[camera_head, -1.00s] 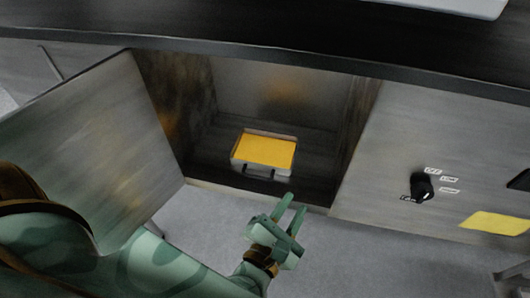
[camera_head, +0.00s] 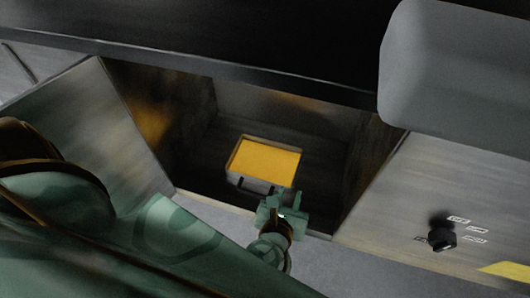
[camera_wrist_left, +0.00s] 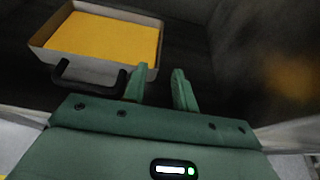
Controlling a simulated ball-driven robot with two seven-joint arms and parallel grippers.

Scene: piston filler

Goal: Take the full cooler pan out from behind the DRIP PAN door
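The cooler pan (camera_head: 264,162) is a pale tray full of yellow liquid, with a dark handle (camera_head: 254,187) on its front. It sits on the dark floor of the open compartment. The wrist view also shows the pan (camera_wrist_left: 104,38) and its handle (camera_wrist_left: 90,78) at the upper left. My left gripper (camera_head: 284,192) is at the pan's front right corner, right of the handle. In the wrist view its two fingers (camera_wrist_left: 162,84) stand apart with nothing between them. The DRIP PAN door (camera_head: 85,125) stands open at the left. My right gripper is not seen.
The compartment's right wall (camera_head: 368,165) is close to the right of my left gripper. A dark counter edge (camera_head: 200,60) runs above the opening. A black knob (camera_head: 441,238) is on the panel at the right. A grey rounded block fills the upper right.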

